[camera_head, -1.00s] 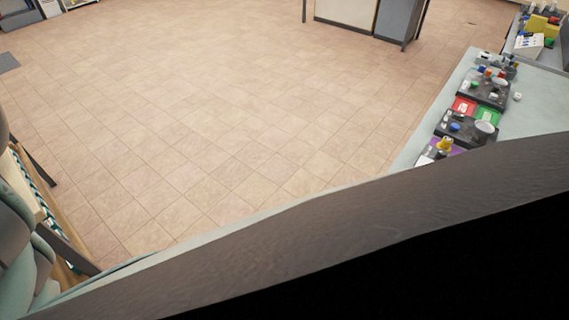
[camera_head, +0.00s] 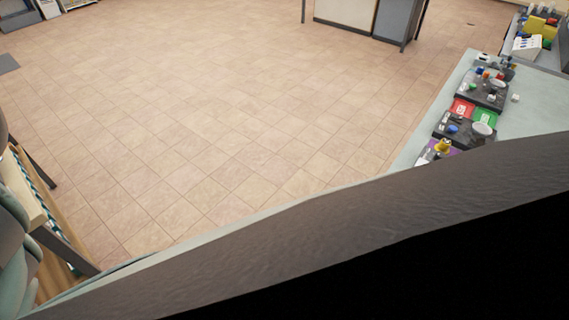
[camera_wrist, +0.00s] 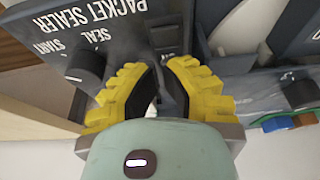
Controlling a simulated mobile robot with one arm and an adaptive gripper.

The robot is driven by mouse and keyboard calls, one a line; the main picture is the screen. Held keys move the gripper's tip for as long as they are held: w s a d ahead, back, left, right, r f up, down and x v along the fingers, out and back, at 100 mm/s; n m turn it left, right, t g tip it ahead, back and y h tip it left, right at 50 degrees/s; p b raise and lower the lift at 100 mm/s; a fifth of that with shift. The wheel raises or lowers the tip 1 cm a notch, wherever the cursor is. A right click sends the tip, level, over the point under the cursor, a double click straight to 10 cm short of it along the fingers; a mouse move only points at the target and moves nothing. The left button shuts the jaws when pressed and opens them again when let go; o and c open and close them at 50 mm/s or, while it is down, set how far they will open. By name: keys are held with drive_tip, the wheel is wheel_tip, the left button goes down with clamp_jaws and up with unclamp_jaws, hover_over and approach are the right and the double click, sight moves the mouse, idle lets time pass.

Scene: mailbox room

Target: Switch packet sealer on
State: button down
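The packet sealer (camera_wrist: 125,32) fills the upper left of the wrist view, a dark panel with its white lettering upside down. A dark toggle lever (camera_wrist: 171,78) sticks out from the panel near a small label that I can only partly read. My gripper (camera_wrist: 160,68) has its yellow ribbed fingers apart, one on each side of the lever, at the panel. I cannot tell whether either finger touches the lever. A round black knob (camera_wrist: 87,69) sits left of the fingers beside the SEAL START lettering. I cannot make out the sealer in the head view.
Another dark labelled panel (camera_wrist: 297,40) and a second black knob (camera_wrist: 298,92) are at the right of the wrist view. In the head view, a bench (camera_head: 532,112) with several small control boxes stands at the right. The tiled floor (camera_head: 210,120) is open.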

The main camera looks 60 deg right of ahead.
drive_tip(key=shift+a+f+b, duration=0.2)
drive_tip(key=shift+f+b, duration=0.4)
drive_tip(key=shift+b, duration=0.25)
drive_tip(key=shift+r, duration=0.25)
drive_tip(key=shift+p, duration=0.3)
drive_tip(key=shift+r+p, duration=0.55)
drive_tip(key=shift+r, duration=0.25)
